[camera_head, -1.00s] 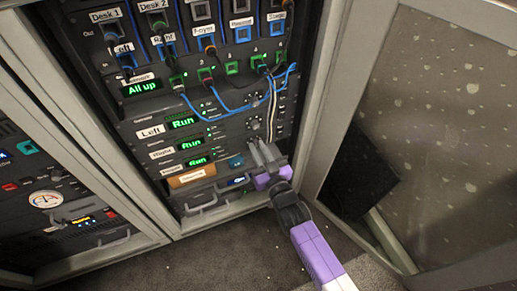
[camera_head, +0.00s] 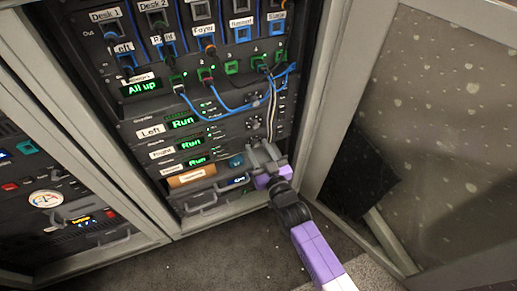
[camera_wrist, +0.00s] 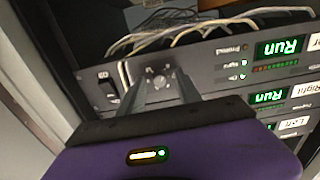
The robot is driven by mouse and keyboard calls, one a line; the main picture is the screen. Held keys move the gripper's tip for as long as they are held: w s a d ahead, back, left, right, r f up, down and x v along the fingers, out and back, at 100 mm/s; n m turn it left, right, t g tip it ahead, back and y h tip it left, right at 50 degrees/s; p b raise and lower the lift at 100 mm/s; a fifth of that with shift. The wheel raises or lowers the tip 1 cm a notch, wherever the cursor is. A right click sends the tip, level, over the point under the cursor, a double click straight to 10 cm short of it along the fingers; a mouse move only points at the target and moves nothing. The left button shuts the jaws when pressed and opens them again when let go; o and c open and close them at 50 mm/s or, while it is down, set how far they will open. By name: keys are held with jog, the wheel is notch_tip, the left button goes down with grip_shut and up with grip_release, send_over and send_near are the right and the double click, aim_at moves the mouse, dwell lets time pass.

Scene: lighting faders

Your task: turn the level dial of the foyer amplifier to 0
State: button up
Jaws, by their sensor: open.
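The foyer amplifier (camera_head: 221,157) is the lowest of the three stacked amplifiers with a green "Run" display. In the wrist view, which looks upside down, its panel (camera_wrist: 215,79) is the uppermost one. Its level dial (camera_wrist: 160,80) is a small grey knob with a pale mark, partly hidden between my fingers; I cannot read its setting. My gripper (camera_wrist: 159,84) is open, with one finger on each side of the dial; contact cannot be told. In the head view my gripper (camera_head: 262,149) covers the right end of this amplifier and hides the dial.
The Left amplifier (camera_head: 212,122) and the middle amplifier sit just above, with dials at their right ends. Blue and white cables (camera_head: 271,105) hang close above my gripper. A dark switch (camera_wrist: 108,88) is beside the dial. The cabinet's frame (camera_head: 312,110) stands close right.

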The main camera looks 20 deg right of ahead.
jog(key=s+p, duration=0.2)
jog(key=s, duration=0.5)
jog(key=shift+s, duration=0.4)
jog(key=s+r+g, duration=0.1)
jog(key=s+r, duration=0.5)
jog(key=s, duration=0.6)
jog(key=s+r+g, duration=0.1)
jog(key=s+r, duration=0.5)
jog(key=s, duration=0.6)
jog(key=s+r+g, duration=0.1)
jog(key=s+r, duration=0.5)
jog(key=s, duration=0.6)
notch_tip(320, 180, up, 27)
jog(key=p, duration=2.8)
jog(key=shift+r, duration=0.2)
